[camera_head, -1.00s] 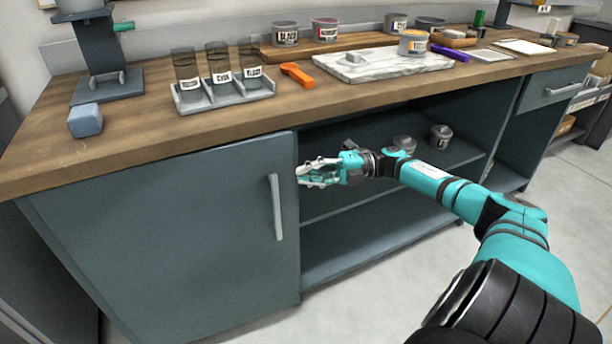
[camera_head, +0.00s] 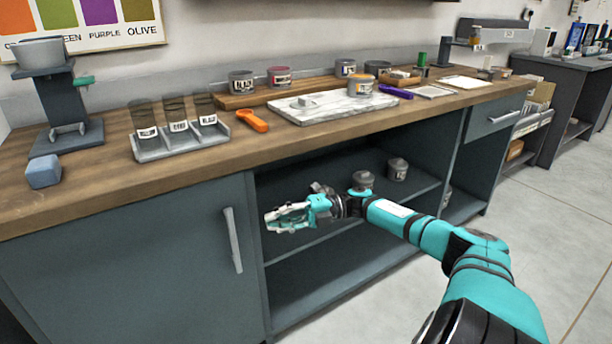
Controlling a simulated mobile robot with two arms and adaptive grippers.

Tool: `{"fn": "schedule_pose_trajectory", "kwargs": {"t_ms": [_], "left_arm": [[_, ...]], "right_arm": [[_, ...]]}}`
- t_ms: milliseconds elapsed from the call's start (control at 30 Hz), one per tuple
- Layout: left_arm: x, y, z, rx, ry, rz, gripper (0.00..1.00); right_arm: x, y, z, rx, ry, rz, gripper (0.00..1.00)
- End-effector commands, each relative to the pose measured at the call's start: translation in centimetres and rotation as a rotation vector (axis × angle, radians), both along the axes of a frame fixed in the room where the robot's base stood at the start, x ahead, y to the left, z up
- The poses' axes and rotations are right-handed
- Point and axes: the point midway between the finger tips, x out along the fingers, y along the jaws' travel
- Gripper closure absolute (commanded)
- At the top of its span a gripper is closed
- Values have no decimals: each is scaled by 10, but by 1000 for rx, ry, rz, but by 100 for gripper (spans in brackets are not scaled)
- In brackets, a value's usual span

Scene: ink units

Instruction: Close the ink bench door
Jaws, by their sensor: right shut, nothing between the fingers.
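The ink bench door (camera_head: 130,275) is a dark teal panel at the left of the bench front. Its pale upright handle (camera_head: 233,240) is near its right edge. The door looks flush, or nearly flush, with the bench front; a small gap cannot be ruled out. My right gripper (camera_head: 270,221) is shut and empty. It is just right of the handle and the door's right edge, in front of the open shelf bay, and appears apart from both. My left gripper is not in view.
The wooden bench top (camera_head: 90,195) overhangs the door and bay. The open bay has a shelf (camera_head: 330,232) with grey tins (camera_head: 397,170). A jar rack (camera_head: 180,145), an orange tool (camera_head: 252,121) and a marble slab (camera_head: 335,107) stand above. Floor at right is clear.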

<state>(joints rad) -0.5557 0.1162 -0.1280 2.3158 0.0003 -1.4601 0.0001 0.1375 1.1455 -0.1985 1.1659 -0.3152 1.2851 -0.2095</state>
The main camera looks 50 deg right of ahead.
Motion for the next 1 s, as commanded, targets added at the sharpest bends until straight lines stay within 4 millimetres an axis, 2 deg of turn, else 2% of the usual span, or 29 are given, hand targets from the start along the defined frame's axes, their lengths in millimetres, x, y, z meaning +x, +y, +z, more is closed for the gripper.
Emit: {"fn": "schedule_pose_trajectory", "kwargs": {"t_ms": [300,500,700,1000], "left_arm": [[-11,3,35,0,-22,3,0],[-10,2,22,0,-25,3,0],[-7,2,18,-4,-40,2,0],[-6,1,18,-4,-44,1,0]], "right_arm": [[2,-47,-1,1,-6,-6,100],[3,-76,-1,1,-6,-5,100],[3,-89,0,1,-3,-2,100],[2,-92,1,0,-1,0,100]]}}
